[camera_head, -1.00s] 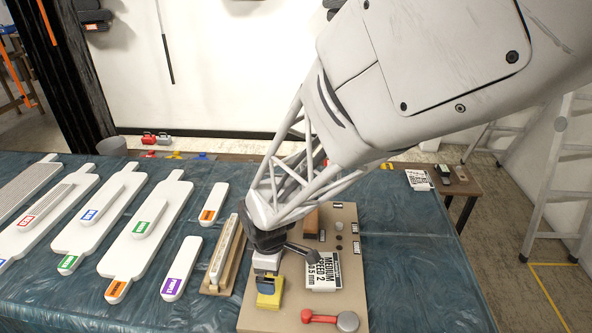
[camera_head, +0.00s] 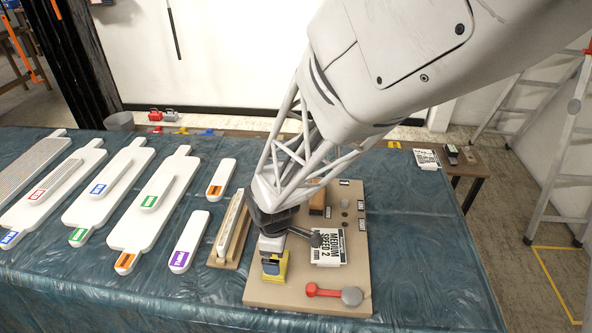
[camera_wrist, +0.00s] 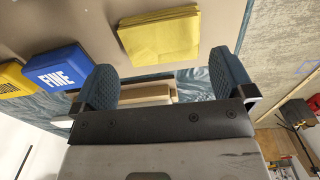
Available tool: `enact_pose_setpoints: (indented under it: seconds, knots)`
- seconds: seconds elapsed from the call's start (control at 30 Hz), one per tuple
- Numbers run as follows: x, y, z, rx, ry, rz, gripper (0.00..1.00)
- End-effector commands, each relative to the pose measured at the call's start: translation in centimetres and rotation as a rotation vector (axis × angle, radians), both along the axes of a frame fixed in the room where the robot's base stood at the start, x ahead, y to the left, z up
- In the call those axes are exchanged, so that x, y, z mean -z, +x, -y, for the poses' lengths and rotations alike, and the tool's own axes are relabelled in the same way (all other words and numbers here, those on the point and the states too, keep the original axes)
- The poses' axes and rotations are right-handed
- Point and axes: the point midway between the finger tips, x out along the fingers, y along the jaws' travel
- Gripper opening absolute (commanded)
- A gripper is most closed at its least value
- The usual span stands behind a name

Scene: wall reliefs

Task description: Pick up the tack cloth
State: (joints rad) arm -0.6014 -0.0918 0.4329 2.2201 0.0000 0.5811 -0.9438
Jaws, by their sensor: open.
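The tack cloth is a folded yellow cloth (camera_wrist: 158,37) lying on a beige board, ahead of my fingertips in the wrist view. In the head view a yellow part of it (camera_head: 275,279) shows at the front left of the board, partly covered by my gripper (camera_head: 271,262). In the wrist view my gripper (camera_wrist: 166,72) is open, with one blue ridged finger on each side and nothing between them. The cloth lies roughly in line with the gap. I cannot tell whether a fingertip touches it.
The beige board (camera_head: 290,298) also bears a white card (camera_head: 327,247) and a red-handled tool (camera_head: 333,294). A blue FINE block (camera_wrist: 60,67) and a yellow block (camera_wrist: 15,79) are left of the fingers. White paddle-like boards (camera_head: 154,205) lie left.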

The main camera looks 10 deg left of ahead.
Motion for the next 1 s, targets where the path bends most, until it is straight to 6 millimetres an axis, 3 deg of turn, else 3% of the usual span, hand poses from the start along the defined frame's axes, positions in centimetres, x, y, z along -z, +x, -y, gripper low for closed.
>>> enact_pose_setpoints:
  seconds: [0.27, 0.8, 1.0]
  knots:
    - [0.2, 0.0, 0.0, 0.0, 0.0, 0.0, 1.0]
    - [4.8, -0.2, -0.2, 0.0, -0.001, -0.001, 1.0]
    - [5.2, -0.1, -0.2, 0.0, 0.0, 0.0, 1.0]
